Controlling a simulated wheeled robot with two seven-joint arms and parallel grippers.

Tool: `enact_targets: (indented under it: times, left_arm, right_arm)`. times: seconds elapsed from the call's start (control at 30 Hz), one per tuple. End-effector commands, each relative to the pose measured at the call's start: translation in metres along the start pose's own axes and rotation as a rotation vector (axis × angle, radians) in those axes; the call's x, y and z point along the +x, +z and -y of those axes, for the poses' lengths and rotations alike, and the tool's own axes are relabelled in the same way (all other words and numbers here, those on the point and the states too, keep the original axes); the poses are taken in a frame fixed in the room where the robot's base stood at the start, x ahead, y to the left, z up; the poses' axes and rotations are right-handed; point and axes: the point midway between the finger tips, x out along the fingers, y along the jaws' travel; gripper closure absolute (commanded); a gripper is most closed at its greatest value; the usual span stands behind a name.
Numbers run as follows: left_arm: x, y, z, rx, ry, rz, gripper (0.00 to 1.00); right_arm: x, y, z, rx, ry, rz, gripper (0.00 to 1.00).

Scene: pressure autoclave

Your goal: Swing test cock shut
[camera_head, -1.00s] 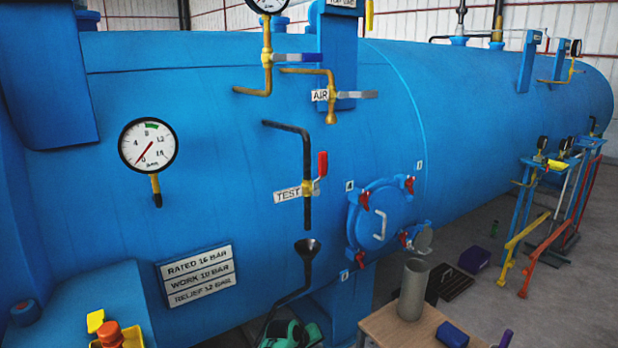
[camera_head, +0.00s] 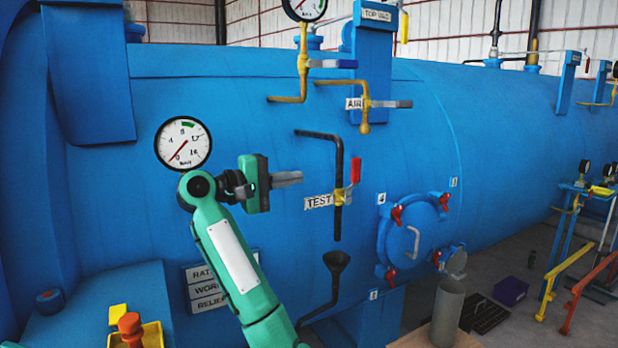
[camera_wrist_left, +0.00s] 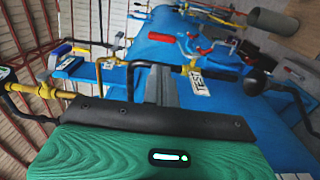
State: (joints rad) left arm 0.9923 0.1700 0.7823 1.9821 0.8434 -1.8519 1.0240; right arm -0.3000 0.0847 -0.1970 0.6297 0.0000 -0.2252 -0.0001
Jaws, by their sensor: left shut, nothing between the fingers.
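The test cock has a red handle (camera_head: 356,170) on a yellow valve body (camera_head: 341,195) in a dark vertical pipe (camera_head: 338,224). The handle stands upright, alongside the pipe. A white TEST label (camera_head: 319,201) is left of the body. My left gripper (camera_head: 300,178) is shut and empty, pointing right, left of the pipe and apart from the handle in the picture. In the left wrist view, the shut fingers (camera_wrist_left: 161,76) point toward the pipe, with the red handle (camera_wrist_left: 188,46) and TEST label (camera_wrist_left: 201,84) beyond. My right gripper is not in view.
The AIR cock (camera_head: 365,104) with its grey lever is above. A dark funnel (camera_head: 336,262) sits below the test pipe. A round hatch (camera_head: 413,238) with red clamps is to the right. A dial gauge (camera_head: 183,144) is behind my left wrist.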

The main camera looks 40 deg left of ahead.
Motion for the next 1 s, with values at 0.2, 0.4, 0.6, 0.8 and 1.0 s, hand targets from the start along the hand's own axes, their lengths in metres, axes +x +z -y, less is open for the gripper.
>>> enact_targets:
  times: [0.2,0.4,0.6,0.8,1.0]
  left_arm:
    - [0.047,0.001,-0.004,-0.004,-0.001,0.005,1.0]
    - [0.089,0.001,-0.003,-0.002,-0.003,0.005,1.0]
    - [0.116,0.001,-0.002,-0.001,-0.002,0.002,1.0]
    - [0.126,0.0,0.0,0.0,-0.002,0.0,1.0]
    - [0.126,0.0,0.001,0.001,-0.002,0.0,1.0]
  right_arm:
    - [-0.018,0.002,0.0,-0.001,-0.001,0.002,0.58]
    - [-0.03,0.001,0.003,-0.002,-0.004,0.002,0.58]
    - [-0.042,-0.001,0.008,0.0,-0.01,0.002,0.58]
    - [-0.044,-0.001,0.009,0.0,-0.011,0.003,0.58]
    - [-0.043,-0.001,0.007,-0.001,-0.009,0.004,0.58]
